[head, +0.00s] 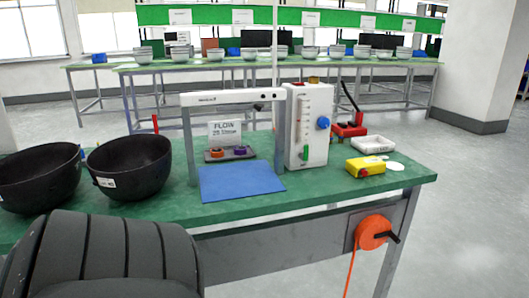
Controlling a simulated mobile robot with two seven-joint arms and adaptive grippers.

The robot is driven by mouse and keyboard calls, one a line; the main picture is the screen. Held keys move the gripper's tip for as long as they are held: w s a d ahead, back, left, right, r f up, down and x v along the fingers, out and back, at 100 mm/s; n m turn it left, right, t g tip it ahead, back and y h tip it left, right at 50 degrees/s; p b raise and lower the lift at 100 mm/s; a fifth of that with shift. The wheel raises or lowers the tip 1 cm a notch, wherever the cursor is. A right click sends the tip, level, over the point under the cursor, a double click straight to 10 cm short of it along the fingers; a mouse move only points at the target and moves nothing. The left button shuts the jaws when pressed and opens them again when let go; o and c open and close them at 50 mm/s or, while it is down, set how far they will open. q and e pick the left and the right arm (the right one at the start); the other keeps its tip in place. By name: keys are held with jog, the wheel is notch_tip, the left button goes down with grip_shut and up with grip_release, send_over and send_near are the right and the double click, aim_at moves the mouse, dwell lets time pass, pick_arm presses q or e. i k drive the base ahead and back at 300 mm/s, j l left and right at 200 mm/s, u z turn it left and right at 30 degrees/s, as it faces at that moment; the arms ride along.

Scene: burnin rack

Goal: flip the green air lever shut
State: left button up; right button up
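A white upright unit (311,112) stands on the green workbench (410,178). A small green upright piece (305,153), which looks like the green lever, is low on its front face. It is too small for me to tell whether it is open or shut. A blue knob (323,123) sticks out on the unit's right side. Neither of my grippers is in view, so their distance from the lever does not show.
Two dark bowls (130,166) (40,176) are at the left. A yellow box (366,166) and white tray (373,145) sit right. An orange reel (372,232) hangs below.

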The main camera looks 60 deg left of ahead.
aim_at(303, 156)
jog(key=j+u, duration=0.1)
jog(key=u, duration=1.45)
jog(key=l, duration=1)
